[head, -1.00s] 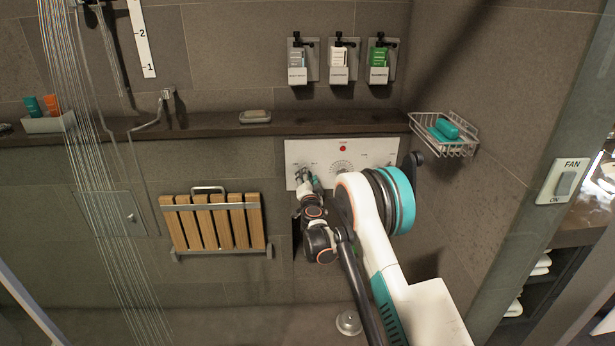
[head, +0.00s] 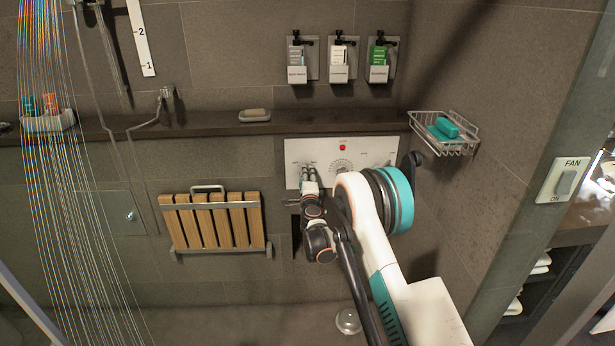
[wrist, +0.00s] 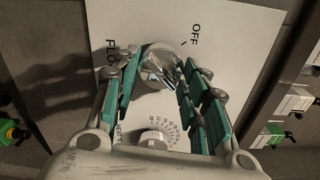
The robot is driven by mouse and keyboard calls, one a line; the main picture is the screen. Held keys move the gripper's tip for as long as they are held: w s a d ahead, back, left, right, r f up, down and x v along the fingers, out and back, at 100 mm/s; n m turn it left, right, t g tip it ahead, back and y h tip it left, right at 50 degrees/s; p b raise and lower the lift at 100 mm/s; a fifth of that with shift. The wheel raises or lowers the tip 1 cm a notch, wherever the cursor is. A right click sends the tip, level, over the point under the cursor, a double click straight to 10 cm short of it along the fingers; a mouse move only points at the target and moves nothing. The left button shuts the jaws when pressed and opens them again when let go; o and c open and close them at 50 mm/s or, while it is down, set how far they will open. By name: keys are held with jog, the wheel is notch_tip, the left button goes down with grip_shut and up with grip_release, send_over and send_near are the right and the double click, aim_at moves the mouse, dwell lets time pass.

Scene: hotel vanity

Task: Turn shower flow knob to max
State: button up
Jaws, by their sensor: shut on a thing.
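The shower control panel (head: 372,150) is a white plate on the tiled wall with printed dials and a red button. In the wrist view a shiny metal knob (wrist: 155,64) sits on the panel near the letters "FLO" and "OFF". My gripper (wrist: 158,75) has its teal-padded fingers on either side of this knob and is shut on it. In the head view my gripper (head: 309,172) is at the left part of the panel and hides the knob. A second round dial (wrist: 152,138) with a printed scale shows lower in the wrist view.
Water streams (head: 60,190) fall at the left. A slatted wooden fold-down seat (head: 212,222) hangs left of my arm. A dark ledge (head: 200,126) runs above the panel, and a wire soap basket (head: 455,146) is to the right. Bottle holders (head: 338,72) are above.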

jog(key=shift+a+m, duration=0.1)
jog(key=shift+m, duration=0.3)
jog(key=o, duration=0.8)
jog(key=shift+r, duration=0.1)
jog(key=shift+o, duration=1.3)
jog(key=shift+s+r, duration=0.1)
jog(key=s, duration=1.2)
